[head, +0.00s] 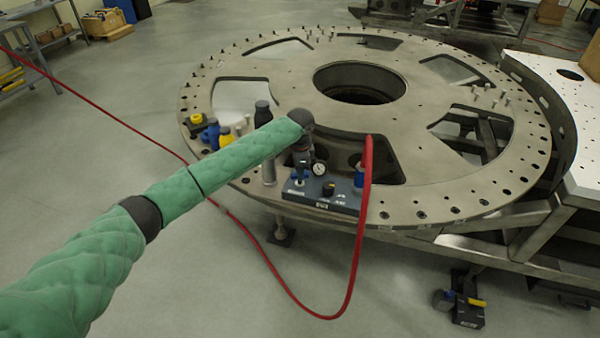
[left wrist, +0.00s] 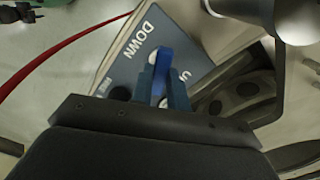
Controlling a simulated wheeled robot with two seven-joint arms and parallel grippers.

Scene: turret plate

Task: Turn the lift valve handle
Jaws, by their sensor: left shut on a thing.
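The valve box (head: 345,202) is a dark blue panel at the near edge of the turret plate. In the left wrist view its face (left wrist: 140,50) reads DOWN, with part of a second label starting with U. My left gripper (head: 301,172) points down at the left part of the box, at the end of my green-sleeved arm. In the left wrist view its fingers (left wrist: 163,92) are shut on a blue handle (left wrist: 164,66) between the two labels. The head view mostly hides the handle behind the gripper. My right gripper is not in view.
The round turret plate (head: 440,205) has openings and several upright pins. A gauge (head: 320,168) and a red hose (head: 367,165) are close to my gripper; the hose loops to the floor. Bottles, including a yellow one (head: 226,137), stand left. A foot pedal (head: 467,312) lies on the floor.

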